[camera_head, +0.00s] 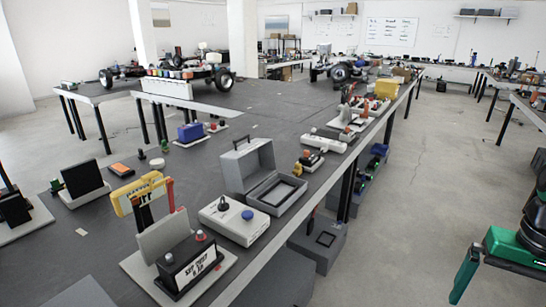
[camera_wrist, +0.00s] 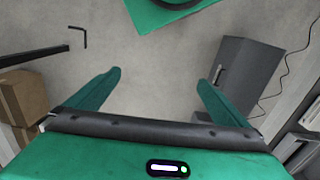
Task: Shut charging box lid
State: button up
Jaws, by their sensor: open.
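A grey box stands on the dark workbench in the head view, probably the charging box (camera_head: 277,207). Its lid (camera_head: 248,168) is raised upright at the back left, with a handle on its top edge. The box interior shows a framed recess and looks empty. My gripper (camera_wrist: 159,78) is open, its two green fingers wide apart with only floor between them in the wrist view. In the head view, a green part of my arm shows at the lower right, over the floor and well away from the box.
A black labelled box (camera_head: 188,265) and yellow frame (camera_head: 137,190) are to the left. A grey bin (camera_head: 318,243) sits below the bench edge. The aisle floor (camera_head: 420,200) is clear.

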aim_at(245, 166)
jog(key=u, duration=0.45)
jog(key=i, duration=1.05)
jog(key=u, duration=0.2)
